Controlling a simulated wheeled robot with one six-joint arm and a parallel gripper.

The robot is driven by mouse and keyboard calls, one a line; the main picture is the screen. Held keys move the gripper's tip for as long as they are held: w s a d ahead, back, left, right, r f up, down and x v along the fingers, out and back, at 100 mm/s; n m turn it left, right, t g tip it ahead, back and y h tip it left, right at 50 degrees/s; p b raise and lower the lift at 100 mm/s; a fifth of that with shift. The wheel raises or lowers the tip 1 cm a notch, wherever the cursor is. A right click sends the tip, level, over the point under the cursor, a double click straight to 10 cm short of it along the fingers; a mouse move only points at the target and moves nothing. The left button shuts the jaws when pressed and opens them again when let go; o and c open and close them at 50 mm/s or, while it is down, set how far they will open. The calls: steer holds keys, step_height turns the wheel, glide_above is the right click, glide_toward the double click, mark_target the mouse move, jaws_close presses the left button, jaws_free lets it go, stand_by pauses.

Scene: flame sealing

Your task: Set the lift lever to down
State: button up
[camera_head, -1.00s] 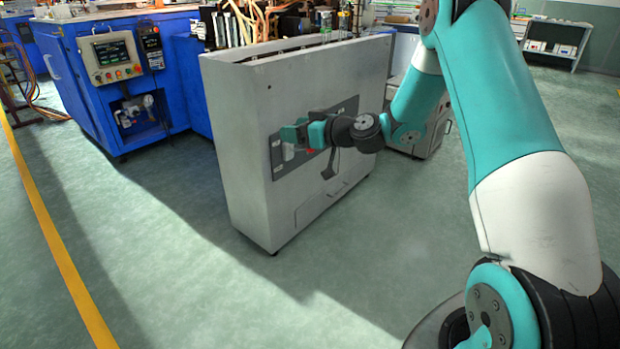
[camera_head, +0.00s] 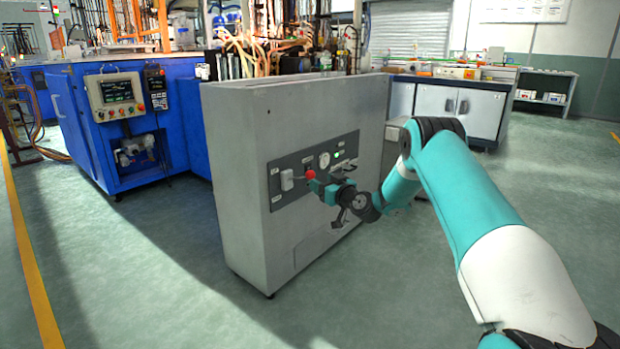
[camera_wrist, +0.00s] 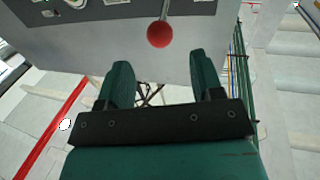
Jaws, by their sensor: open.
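The lift lever ends in a red ball knob (camera_head: 310,174) in front of the dark control panel (camera_head: 284,168) on a grey cabinet. In the wrist view the red knob (camera_wrist: 160,34) sits on a thin metal rod. My gripper (camera_head: 320,188) is just below and right of the knob in the head view. In the wrist view my gripper (camera_wrist: 160,64) has its two green fingers spread apart with nothing between them. The knob lies just beyond the fingertips, roughly centred, with no visible contact. I cannot tell whether the lever is set up or down.
The panel also has a white switch or handle (camera_head: 287,180), a round gauge (camera_head: 324,160) and a green light (camera_head: 337,154). A blue machine (camera_head: 70,120) stands at the left, and grey cupboards (camera_head: 465,108) at the back right. The floor in front is clear.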

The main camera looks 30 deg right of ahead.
mark_target(310, 175)
steer(key=w, duration=0.2)
steer(key=w+b, duration=0.1)
steer(key=w, duration=0.4)
steer(key=shift+w+a, duration=0.3)
steer(key=shift+w, duration=0.05)
